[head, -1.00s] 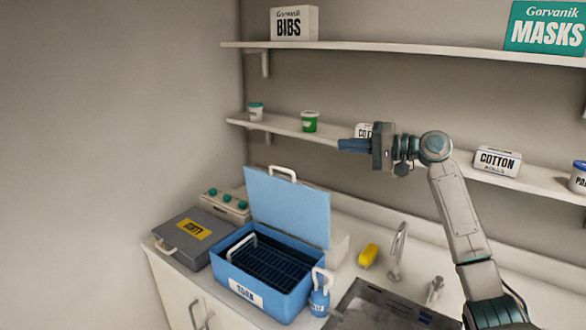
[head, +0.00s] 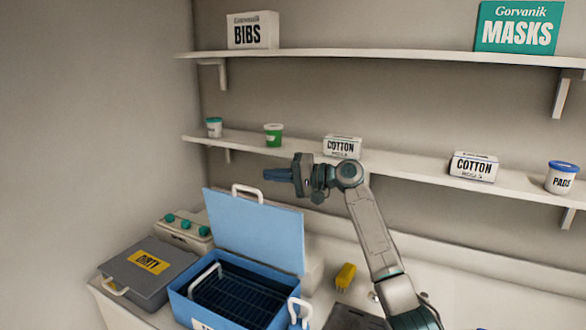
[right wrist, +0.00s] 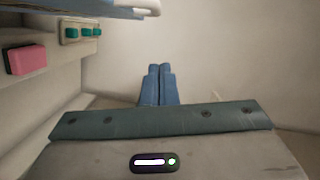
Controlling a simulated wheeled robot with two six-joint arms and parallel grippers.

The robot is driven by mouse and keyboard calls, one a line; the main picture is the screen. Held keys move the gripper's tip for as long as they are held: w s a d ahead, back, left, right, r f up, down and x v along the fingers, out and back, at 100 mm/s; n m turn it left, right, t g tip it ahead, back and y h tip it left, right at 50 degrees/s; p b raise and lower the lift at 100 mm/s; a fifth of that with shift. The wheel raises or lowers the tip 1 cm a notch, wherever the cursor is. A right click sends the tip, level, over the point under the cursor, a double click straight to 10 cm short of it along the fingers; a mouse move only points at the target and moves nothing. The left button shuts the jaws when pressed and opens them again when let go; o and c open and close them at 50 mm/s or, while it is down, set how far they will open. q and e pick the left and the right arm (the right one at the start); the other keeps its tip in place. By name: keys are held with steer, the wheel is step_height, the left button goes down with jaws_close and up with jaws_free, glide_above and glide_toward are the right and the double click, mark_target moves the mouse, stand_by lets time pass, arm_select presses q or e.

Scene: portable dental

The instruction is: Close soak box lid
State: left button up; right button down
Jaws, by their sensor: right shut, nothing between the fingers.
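The blue soak box (head: 184,306) stands on the counter with its lid (head: 252,230) open, leaning up and back. The lid's white handle (head: 247,188) is at its top edge. A dark rack (head: 238,292) with a white handle sits inside the box. My right gripper (head: 268,175) is shut and empty, pointing left, above and just right of the lid handle in the head view. In the right wrist view the shut fingers (right wrist: 159,84) show, with a blue and white edge, likely the lid, at the top left. My left gripper is not in view.
A grey box labelled DIRTY (head: 130,277) and a device with green knobs (head: 185,232) stand left of the soak box. A yellow object (head: 345,277) lies to its right. A shelf (head: 400,172) with cotton boxes and tubs runs behind my right gripper.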

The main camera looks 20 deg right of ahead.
arm_select(q)
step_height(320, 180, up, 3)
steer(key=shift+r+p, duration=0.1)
steer(key=shift+p, duration=1.1)
arm_select(e)
steer(key=a, duration=0.1)
steer(key=s+a+f, duration=0.1)
steer(key=a, duration=0.2)
steer(key=shift+s+a+f, duration=0.15)
steer(key=shift+s, duration=0.05)
steer(key=shift+s, duration=0.1)
